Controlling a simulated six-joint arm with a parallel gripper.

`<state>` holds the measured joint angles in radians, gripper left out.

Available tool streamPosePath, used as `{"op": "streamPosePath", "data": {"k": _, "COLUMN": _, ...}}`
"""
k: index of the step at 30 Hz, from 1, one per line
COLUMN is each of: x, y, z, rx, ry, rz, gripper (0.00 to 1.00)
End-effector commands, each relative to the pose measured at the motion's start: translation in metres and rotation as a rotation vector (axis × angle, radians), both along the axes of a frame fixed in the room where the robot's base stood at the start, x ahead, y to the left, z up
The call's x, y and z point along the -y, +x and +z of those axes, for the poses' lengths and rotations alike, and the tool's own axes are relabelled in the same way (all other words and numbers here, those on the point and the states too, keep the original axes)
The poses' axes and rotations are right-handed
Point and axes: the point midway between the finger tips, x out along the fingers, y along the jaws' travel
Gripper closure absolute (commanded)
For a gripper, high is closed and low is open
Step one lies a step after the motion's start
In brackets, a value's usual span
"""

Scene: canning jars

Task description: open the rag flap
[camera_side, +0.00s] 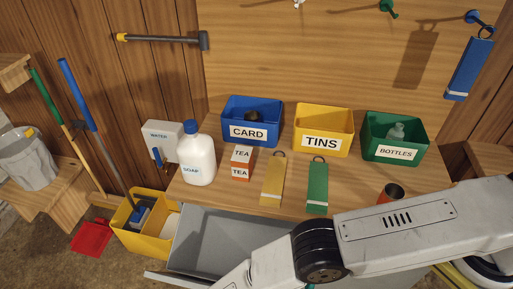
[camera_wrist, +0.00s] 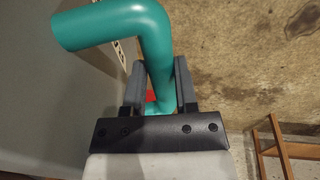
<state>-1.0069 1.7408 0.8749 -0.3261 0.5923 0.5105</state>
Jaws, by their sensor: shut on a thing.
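In the wrist view my gripper (camera_wrist: 160,68) is shut on a thick teal bent handle (camera_wrist: 110,22), with one finger on each side of its lower leg. The handle bends left at the top, in front of a grey panel (camera_wrist: 50,100). A strip of white label with dark marks shows partly behind the handle. In the side view a grey panel or bin (camera_side: 225,228) shows below the bench front, partly covered by my arm. My gripper and the handle's grip are hidden there. I cannot read the label or tell how far the flap stands open.
The bench (camera_side: 215,198) holds a blue CARD bin (camera_side: 252,112), yellow TINS bin (camera_side: 323,118), green BOTTLES bin (camera_side: 395,160), soap jug (camera_side: 200,160) and tags. A yellow bucket (camera_side: 140,240) stands left of the grey panel. A brown wooden frame (camera_wrist: 285,150) stands right in the wrist view.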

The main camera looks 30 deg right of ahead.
Motion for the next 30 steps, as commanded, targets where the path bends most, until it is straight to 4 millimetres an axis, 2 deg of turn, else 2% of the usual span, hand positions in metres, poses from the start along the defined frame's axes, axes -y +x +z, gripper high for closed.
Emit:
{"op": "streamPosePath", "data": {"k": 1, "x": -0.0061, "y": -0.0018, "z": 0.0019, "rx": 0.003, "ry": 0.008, "rz": 0.002, "gripper": 1.00}}
{"op": "streamPosePath", "data": {"k": 10, "x": -0.0069, "y": -0.0031, "z": 0.0025, "rx": 0.001, "ry": 0.005, "rz": 0.002, "gripper": 1.00}}
{"op": "streamPosePath", "data": {"k": 11, "x": -0.0070, "y": -0.0032, "z": 0.0026, "rx": 0.002, "ry": 0.005, "rz": 0.002, "gripper": 0.54}}
{"op": "streamPosePath", "data": {"k": 13, "x": -0.0064, "y": -0.0031, "z": 0.0024, "rx": 0.001, "ry": 0.004, "rz": 0.003, "gripper": 0.32}}
{"op": "streamPosePath", "data": {"k": 14, "x": -0.0060, "y": -0.0030, "z": 0.0021, "rx": 0.001, "ry": 0.003, "rz": 0.002, "gripper": 0.29}}
{"op": "streamPosePath", "data": {"k": 30, "x": -0.0043, "y": -0.0032, "z": 0.0063, "rx": 0.000, "ry": 0.000, "rz": 0.001, "gripper": 0.29}}
